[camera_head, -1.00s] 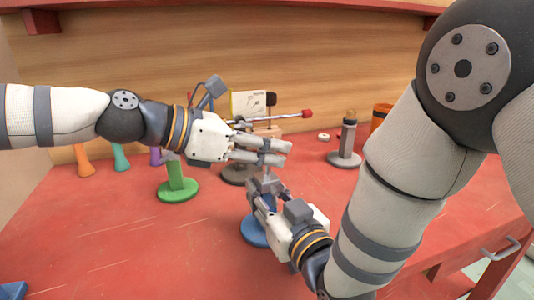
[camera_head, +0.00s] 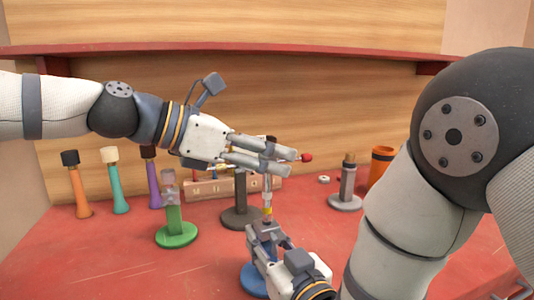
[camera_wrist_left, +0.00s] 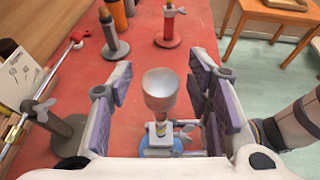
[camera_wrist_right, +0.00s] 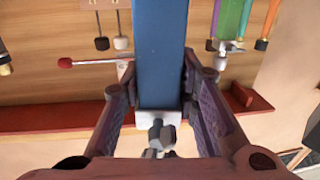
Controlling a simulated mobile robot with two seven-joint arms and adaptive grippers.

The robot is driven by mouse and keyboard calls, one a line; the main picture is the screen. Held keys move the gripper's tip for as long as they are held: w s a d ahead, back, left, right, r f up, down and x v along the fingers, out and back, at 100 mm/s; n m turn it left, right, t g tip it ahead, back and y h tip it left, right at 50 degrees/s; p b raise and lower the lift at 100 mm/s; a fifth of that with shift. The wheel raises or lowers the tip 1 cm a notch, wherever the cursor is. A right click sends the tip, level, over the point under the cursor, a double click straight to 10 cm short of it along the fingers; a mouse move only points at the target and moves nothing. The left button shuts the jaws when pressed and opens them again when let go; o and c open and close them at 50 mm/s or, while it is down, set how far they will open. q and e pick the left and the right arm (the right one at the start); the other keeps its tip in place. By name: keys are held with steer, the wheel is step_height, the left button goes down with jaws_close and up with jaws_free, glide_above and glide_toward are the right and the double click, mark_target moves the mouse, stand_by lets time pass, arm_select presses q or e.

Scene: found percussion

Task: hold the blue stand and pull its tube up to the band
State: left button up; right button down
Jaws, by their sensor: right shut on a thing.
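The blue stand has a round base (camera_head: 252,281) on the red table, and its blue column fills the middle of the right wrist view (camera_wrist_right: 160,55). My right gripper (camera_head: 263,238) is shut on this column, which hides most of it in the head view. A thin pale tube (camera_head: 267,188) rises from the stand's collar, with a yellow band (camera_head: 267,210) showing just above the collar. The tube ends in a grey cup (camera_wrist_left: 160,84). My left gripper (camera_head: 294,162) is open, its fingers on either side of the cup with gaps showing.
A green stand (camera_head: 175,236) is at left, with orange, teal and purple handles behind it. A dark stand (camera_head: 240,218) is close behind the tube. A grey stand (camera_head: 345,203) and an orange cup (camera_head: 380,165) are at right. Open table lies at front left.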

steer(key=shift+f, duration=0.1)
arm_select(q)
steer(key=v, duration=1.2)
steer(key=shift+r, duration=0.1)
arm_select(e)
steer(key=c, duration=1.2)
jaws_free()
